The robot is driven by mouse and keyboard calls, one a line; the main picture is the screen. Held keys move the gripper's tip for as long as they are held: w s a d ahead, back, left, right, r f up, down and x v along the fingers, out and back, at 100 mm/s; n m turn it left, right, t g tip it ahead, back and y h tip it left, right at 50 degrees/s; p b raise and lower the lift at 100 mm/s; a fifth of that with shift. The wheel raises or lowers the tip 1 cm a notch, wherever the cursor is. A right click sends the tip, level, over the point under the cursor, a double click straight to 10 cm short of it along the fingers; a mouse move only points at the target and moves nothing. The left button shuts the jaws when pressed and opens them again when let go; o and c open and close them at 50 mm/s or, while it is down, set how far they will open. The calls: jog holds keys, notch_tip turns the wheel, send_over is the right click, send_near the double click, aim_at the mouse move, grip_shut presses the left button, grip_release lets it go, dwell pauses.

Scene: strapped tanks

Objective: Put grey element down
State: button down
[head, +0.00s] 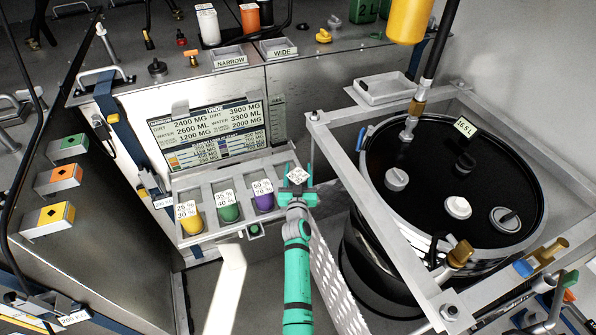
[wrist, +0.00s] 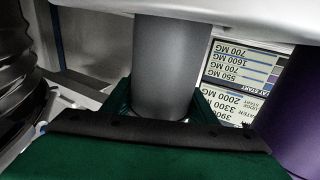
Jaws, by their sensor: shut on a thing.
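The grey element shows in the wrist view (wrist: 165,65) as a plain grey cylinder between my gripper's green fingers (wrist: 163,105). In the head view, only its white labelled top (head: 297,175) shows clearly; my gripper (head: 297,187) hides most of its body. My gripper is shut on it at the right end of the pale rack (head: 209,240). The rack holds a yellow element (head: 191,224), a green element (head: 229,212) and a purple element (head: 264,201). The grey element is right of the purple one. I cannot tell whether its base touches the rack.
A display panel (head: 208,132) stands behind the rack and also shows upside down in the wrist view (wrist: 240,80). A large black tank (head: 460,170) in a metal frame (head: 385,240) stands close on the right. A perforated plate (head: 335,275) lies between arm and tank.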

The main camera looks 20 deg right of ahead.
jog(key=c, duration=0.7)
grip_release()
jog(key=shift+f, duration=0.1)
jog(key=shift+c, duration=0.2)
jog(key=s+a+f+n+y, duration=0.15)
jog(key=s+a, duration=0.45)
jog(key=s, duration=0.6)
jog(key=s+a+f+y, duration=0.1)
jog(key=s+a+f, duration=0.1)
jog(key=s+a, duration=0.75)
jog(key=s+a+f+n+y, duration=0.1)
jog(key=s+a+f, duration=0.15)
jog(key=s, duration=1.25)
jog(key=s+a+r+y, duration=0.1)
jog(key=s+a+r, duration=0.1)
jog(key=s+r, duration=0.2)
jog(key=s+a+r+n+g+y, duration=0.1)
jog(key=s+r, duration=0.3)
jog(key=s, duration=0.6)
jog(key=s+a+r+y, duration=0.1)
jog(key=s+a+r, duration=0.2)
jog(key=s, duration=0.4)
jog(key=shift+a+r+n, duration=0.35)
jog(key=shift+a+r, duration=0.05)
jog(key=shift+r, duration=0.1)
